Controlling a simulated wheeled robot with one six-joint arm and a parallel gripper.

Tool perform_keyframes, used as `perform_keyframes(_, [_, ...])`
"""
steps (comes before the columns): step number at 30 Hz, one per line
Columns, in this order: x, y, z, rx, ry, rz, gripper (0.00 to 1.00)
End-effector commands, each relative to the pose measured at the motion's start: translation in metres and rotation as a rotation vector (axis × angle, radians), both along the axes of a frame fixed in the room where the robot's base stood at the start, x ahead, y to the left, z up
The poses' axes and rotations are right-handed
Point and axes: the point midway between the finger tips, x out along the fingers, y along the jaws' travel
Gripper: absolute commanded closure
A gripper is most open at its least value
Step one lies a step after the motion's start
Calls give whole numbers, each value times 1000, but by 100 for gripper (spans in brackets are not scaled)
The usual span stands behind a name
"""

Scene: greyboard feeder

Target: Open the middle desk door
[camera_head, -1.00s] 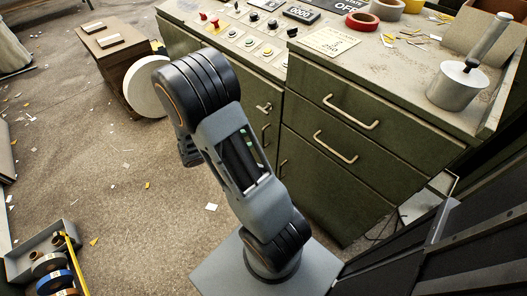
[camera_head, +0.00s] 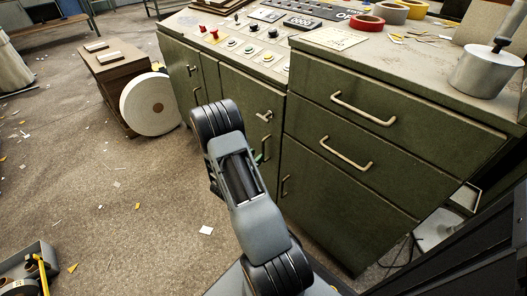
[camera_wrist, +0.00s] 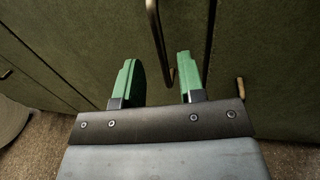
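The middle desk door (camera_head: 240,105) is dark green and appears shut, between the left door and the drawer unit. Its pale metal handle (camera_head: 264,116) shows near its right edge in the head view. In the wrist view a pale upright bar handle (camera_wrist: 153,25) lies ahead of my gripper, its lower end between the fingers in the picture; contact is not visible. My gripper (camera_wrist: 160,78) is open, its two green fingers apart with nothing clearly held. In the head view my arm hides most of the gripper; only a bit of green (camera_head: 258,158) shows.
The left door (camera_head: 178,75) and the drawers (camera_head: 355,110) flank the middle door. Another short handle (camera_wrist: 240,88) shows right of my fingers. A tray of tape rolls (camera_head: 28,272) sits lower left. Open floor lies between.

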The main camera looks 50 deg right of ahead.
Motion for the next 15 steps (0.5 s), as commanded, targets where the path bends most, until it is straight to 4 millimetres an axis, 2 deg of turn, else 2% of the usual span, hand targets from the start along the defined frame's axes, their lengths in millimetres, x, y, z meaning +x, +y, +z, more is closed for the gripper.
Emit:
perform_keyframes(1, [0, -10, -2, 0, -2, -4, 64])
perform_keyframes(6, [4, -34, -2, 0, -1, -3, 64])
perform_keyframes(15, [7, -53, 0, 1, 0, -1, 64])
